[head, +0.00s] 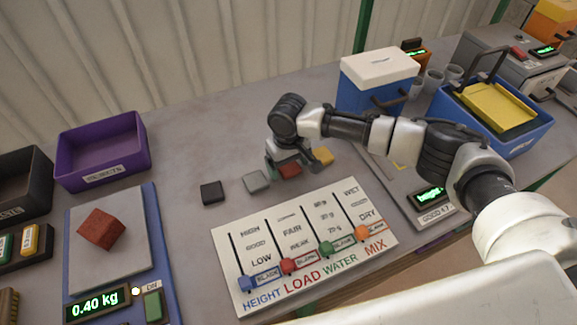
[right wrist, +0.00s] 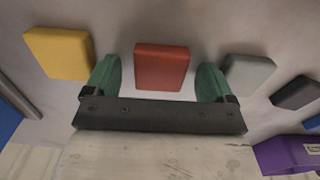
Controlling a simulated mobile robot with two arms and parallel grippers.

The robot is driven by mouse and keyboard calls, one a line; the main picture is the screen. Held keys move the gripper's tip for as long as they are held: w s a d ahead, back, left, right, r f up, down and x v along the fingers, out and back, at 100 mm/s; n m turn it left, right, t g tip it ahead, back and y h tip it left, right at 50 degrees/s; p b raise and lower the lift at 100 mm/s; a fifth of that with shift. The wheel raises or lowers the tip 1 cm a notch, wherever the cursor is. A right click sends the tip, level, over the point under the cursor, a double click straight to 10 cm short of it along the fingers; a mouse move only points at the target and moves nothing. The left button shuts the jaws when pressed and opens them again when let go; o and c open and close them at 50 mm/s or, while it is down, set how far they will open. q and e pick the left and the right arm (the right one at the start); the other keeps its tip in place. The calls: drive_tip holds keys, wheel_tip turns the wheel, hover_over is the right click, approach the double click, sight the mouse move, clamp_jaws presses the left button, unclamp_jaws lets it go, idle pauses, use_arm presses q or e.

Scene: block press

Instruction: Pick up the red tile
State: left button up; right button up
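The red tile (head: 289,170) lies flat on the table in a row of small tiles, partly hidden by my right gripper in the head view. In the right wrist view the red tile (right wrist: 162,67) lies between and just beyond the two green fingers. My right gripper (right wrist: 160,80) is open, with a gap on each side of the tile and no contact visible. In the head view the right gripper (head: 286,160) is over the tile from behind. My left gripper is not in view.
A yellow tile (right wrist: 60,53) lies left of the red one in the wrist view, a grey tile (right wrist: 249,74) and a dark tile (right wrist: 297,92) to its right. A slider board (head: 303,248) lies in front. A purple bin (head: 101,152) and scale (head: 110,250) stand left.

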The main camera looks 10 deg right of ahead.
sight(291, 167)
drive_tip(key=c, duration=1)
drive_tip(key=shift+o, duration=0.2)
drive_tip(key=shift+r, duration=0.5)
drive_tip(key=r, duration=0.3)
drive_tip(key=shift+s+d+r+b, duration=0.25)
drive_tip(key=shift+s+r+b, duration=0.05)
drive_tip(key=shift+s+b, duration=0.05)
drive_tip(key=s+d+r, duration=0.5)
drive_tip(key=s+r, duration=0.1)
drive_tip(key=s, duration=0.3)
drive_tip(key=shift+s+d+r+b, duration=0.15)
drive_tip(key=shift+d+r+b, duration=0.1)
drive_tip(key=shift+d+b, duration=0.05)
